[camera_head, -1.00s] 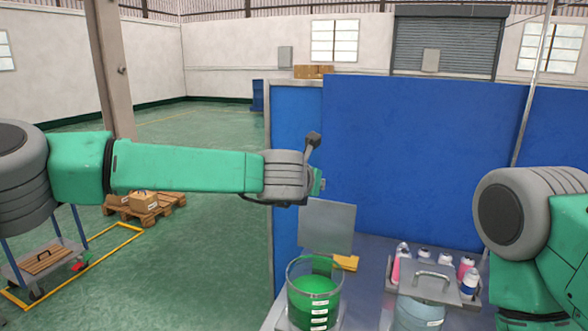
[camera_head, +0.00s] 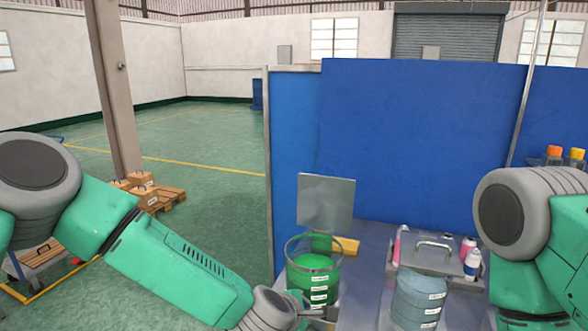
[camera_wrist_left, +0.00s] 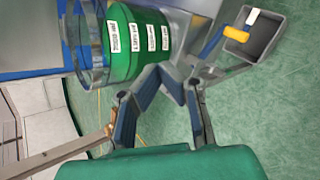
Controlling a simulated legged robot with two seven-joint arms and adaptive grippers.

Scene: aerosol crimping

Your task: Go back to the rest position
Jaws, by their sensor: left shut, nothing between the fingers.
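My left arm slopes down from the left in the head view. Its gripper (camera_head: 322,314) is low in the picture, beside the base of a clear container with green contents (camera_head: 314,262), and partly cut off by the bottom edge. In the left wrist view the two fingers (camera_wrist_left: 163,76) meet at the tips, shut and empty. The green container (camera_wrist_left: 148,45) lies just past the fingertips in that view; I cannot tell whether they touch. Of my right arm only a grey joint and green links show at the right; its gripper is out of view.
An upright grey panel (camera_head: 326,203) and blue partition (camera_head: 420,140) stand behind. A grey bin (camera_wrist_left: 250,40) shows in the wrist view.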

